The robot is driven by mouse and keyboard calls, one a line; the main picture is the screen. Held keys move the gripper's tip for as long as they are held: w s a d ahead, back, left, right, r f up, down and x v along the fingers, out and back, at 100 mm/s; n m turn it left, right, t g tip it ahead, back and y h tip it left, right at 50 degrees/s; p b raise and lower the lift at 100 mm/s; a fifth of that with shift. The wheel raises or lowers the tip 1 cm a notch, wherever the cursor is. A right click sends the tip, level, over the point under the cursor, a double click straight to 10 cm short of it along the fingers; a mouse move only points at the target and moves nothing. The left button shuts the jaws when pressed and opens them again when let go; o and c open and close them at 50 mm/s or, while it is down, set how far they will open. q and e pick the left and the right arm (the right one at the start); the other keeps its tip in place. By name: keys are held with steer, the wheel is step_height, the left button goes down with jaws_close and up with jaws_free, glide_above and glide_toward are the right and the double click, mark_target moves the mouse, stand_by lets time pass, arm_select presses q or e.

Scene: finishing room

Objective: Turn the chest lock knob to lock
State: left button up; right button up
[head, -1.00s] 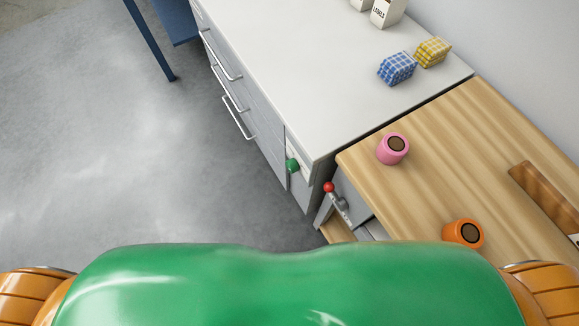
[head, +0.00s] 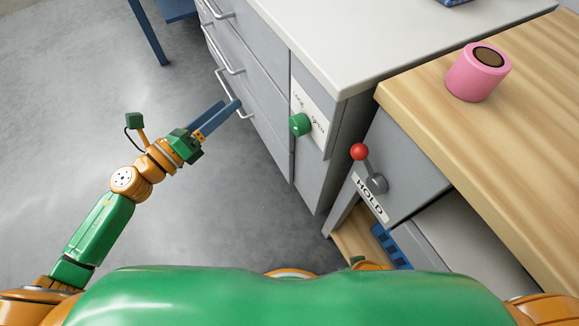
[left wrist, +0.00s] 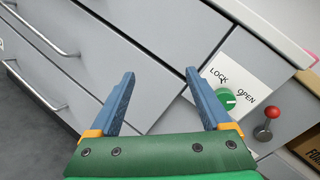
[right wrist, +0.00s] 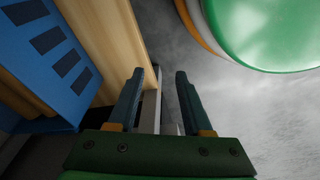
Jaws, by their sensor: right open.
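The round green lock knob (head: 300,124) sits on a white plate on the chest's front, near its right end. In the left wrist view the knob (left wrist: 227,98) has LOCK printed above left and OPEN to its right; a pale mark on it seems to point toward OPEN. My left gripper (head: 217,120) is open and empty, left of the knob and apart from it. In the left wrist view its fingers (left wrist: 158,88) are spread before the grey drawer fronts, with the knob outside them. My right gripper (right wrist: 157,95) is open and empty, low by the wooden bench.
The grey chest (head: 268,100) has drawers with bar handles (head: 228,92). A red-tipped lever (head: 359,152) with a HOLD label (head: 371,197) stands right of the knob. A pink cup-like container (head: 478,72) is on the wooden top (head: 440,110). A slotted blue object (right wrist: 55,55) is beside my right gripper. The floor left is open.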

mark_target(294, 127)
arm_select(q)
steer(key=s+d+m+g+h+b, duration=0.5)
steer(key=s+d+m, duration=0.3)
steer(key=m, duration=0.6)
steer(key=shift+g, duration=0.5)
steer(key=p+x, duration=0.4)
steer(key=x, duration=0.2)
steer(key=shift+w+a+r+p, duration=0.1)
steer(key=shift+w+r+p, duration=0.1)
steer(key=shift+p, duration=0.15)
steer(key=shift+w+d+f, duration=0.2)
steer(key=shift+d, duration=0.2)
jaws_close()
arm_select(e)
step_height(294, 127, down, 7)
steer(key=s+d, duration=0.1)
steer(key=shift+s+d+r, duration=0.15)
steer(key=shift+s, duration=0.1)
